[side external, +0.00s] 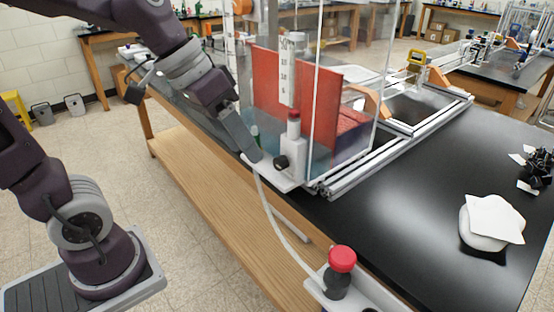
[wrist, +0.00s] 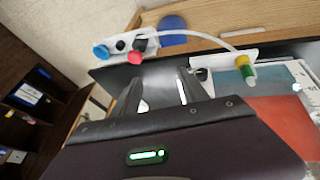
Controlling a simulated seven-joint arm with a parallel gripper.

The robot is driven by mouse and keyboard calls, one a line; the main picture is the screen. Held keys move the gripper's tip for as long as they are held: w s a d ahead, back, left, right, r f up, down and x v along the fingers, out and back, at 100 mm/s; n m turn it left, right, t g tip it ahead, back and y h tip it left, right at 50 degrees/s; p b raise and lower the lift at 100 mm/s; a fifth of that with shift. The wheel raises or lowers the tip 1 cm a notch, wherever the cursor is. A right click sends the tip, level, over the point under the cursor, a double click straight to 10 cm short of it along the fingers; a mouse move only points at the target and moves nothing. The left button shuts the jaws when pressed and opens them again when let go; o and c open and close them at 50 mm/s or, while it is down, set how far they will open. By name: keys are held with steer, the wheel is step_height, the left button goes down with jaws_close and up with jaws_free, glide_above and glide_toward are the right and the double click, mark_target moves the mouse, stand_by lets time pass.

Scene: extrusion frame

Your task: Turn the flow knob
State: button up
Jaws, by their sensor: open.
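The flow knob looks to be the small black knob (side external: 281,162) on the white base of the upright flow meter (side external: 288,85), which has a printed scale. In the wrist view a small dark knob (wrist: 201,74) shows just right of my right finger, partly hidden. My gripper (side external: 254,154) is in front of the meter base, just left of the knob in the side view, and apart from it as far as I can tell. In the wrist view its two fingers (wrist: 160,84) are spread with nothing between them.
A pale hose (side external: 268,212) runs from the meter base to a red-capped valve (side external: 342,262) on a lower bracket. Clear panels and red plates (side external: 268,85) stand right behind the meter. A white object (side external: 490,222) lies on the black bench, whose front right is mostly free.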

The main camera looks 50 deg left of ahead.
steer(key=n, duration=0.1)
glide_toward(278, 157)
step_height(278, 157, down, 2)
steer(key=d, duration=0.1)
steer(key=x, duration=0.8)
steer(key=shift+w+a+r, duration=0.1)
steer(key=shift+w+a, duration=0.2)
steer(key=shift+w, duration=0.05)
jaws_close()
